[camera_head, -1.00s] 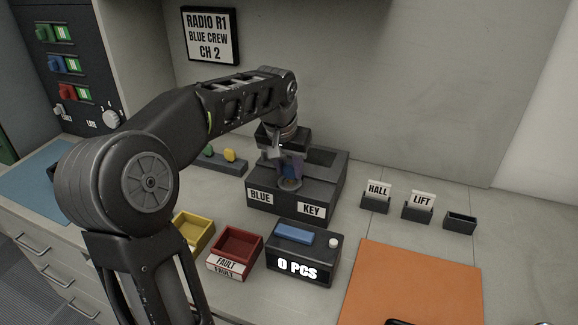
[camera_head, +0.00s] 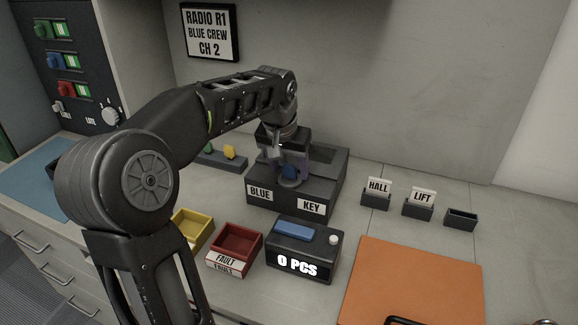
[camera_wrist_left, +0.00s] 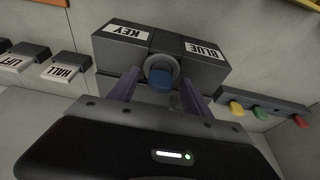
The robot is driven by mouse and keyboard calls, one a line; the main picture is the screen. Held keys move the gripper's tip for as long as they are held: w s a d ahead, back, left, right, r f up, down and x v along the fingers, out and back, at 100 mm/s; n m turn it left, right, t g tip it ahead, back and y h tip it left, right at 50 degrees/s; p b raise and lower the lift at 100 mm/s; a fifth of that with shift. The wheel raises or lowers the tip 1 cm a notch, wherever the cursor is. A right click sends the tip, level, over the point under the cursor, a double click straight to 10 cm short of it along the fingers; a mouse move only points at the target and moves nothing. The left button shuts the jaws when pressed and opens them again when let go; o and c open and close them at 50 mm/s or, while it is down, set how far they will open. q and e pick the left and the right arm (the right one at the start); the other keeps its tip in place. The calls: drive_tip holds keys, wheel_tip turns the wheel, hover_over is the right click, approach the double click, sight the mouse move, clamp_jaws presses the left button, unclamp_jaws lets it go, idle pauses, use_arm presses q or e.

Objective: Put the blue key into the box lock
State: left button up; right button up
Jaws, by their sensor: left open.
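The blue key (camera_head: 289,172) stands at the round lock on top of the dark box (camera_head: 262,208) labelled BLUE KEY. In the left wrist view the blue key head (camera_wrist_left: 160,80) overlaps the grey lock ring (camera_wrist_left: 163,63); how deep its shaft sits is hidden. My left gripper (camera_head: 288,165) reaches down over the box from behind the lock. In the wrist view its two purplish fingers (camera_wrist_left: 160,88) are apart, one on each side of the key, with visible gaps. My right gripper is not in view.
A yellow tray (camera_head: 206,236), a red FAULT tray (camera_head: 225,258) and a 0 PCS counter (camera_head: 318,250) stand before the box. HALL (camera_head: 375,202) and LIFT (camera_head: 417,212) holders are right. An orange mat (camera_head: 420,285) lies front right. A coloured-key rack (camera_head: 222,165) is behind left.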

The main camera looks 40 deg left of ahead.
sight(285, 187)
use_arm(q)
drive_tip(key=v, duration=0.7)
drive_tip(key=shift+r+b, duration=0.3)
drive_tip(key=shift+r, duration=0.1)
drive_tip(key=shift+s, duration=0.15)
idle(0.4)
